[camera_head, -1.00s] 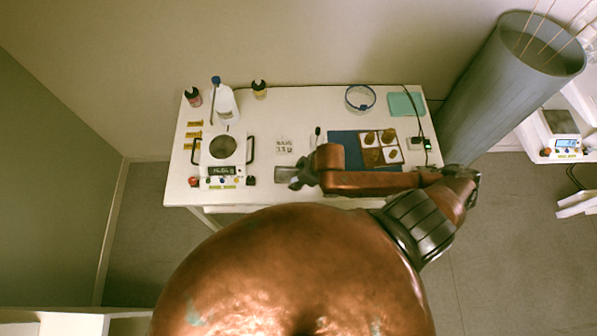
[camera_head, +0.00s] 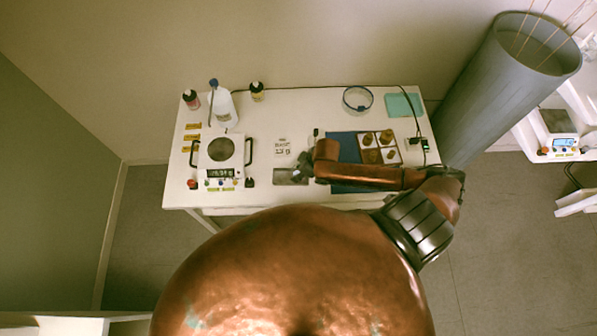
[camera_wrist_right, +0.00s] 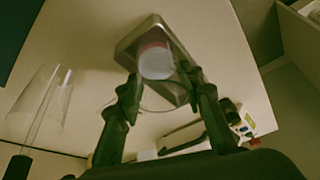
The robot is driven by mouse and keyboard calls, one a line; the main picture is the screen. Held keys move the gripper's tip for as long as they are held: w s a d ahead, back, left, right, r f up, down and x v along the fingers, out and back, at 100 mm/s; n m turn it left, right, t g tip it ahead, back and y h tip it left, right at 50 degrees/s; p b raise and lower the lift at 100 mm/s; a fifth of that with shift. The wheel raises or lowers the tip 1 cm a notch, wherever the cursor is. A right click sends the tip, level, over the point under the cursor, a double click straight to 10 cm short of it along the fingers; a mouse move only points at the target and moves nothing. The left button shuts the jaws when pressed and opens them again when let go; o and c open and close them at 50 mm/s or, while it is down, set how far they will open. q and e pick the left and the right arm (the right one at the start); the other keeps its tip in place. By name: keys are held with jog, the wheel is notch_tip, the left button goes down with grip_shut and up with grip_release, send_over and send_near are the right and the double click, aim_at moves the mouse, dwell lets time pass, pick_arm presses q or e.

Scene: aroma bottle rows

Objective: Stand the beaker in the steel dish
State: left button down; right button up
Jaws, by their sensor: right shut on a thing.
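My right gripper (camera_wrist_right: 163,98) is shut on the clear beaker (camera_wrist_right: 158,100), whose faint round rim shows between the fingers in the right wrist view. A pinkish-white round patch (camera_wrist_right: 156,62) shows at the beaker's far end. The steel dish (camera_wrist_right: 128,50) is a shallow rectangular tray directly beyond it, and the beaker overlaps it in this view. I cannot tell whether the beaker's base touches the dish. In the head view the dish (camera_head: 285,178) lies near the table's front edge, partly under my right gripper (camera_head: 302,170). My left gripper is not in view.
A balance (camera_head: 222,160) stands left of the dish, with a wash bottle (camera_head: 225,110) behind it. A blue mat (camera_head: 345,145) and a tray of brown pieces (camera_head: 391,140) lie to the right. Clear glassware (camera_wrist_right: 40,105) stands at left in the wrist view.

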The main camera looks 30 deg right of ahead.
jog(key=o, duration=1.2)
jog(key=shift+f, duration=0.1)
jog(key=shift+c, duration=0.2)
jog(key=v, duration=1.2)
jog(key=shift+p, duration=0.4)
jog(key=shift+w, duration=0.1)
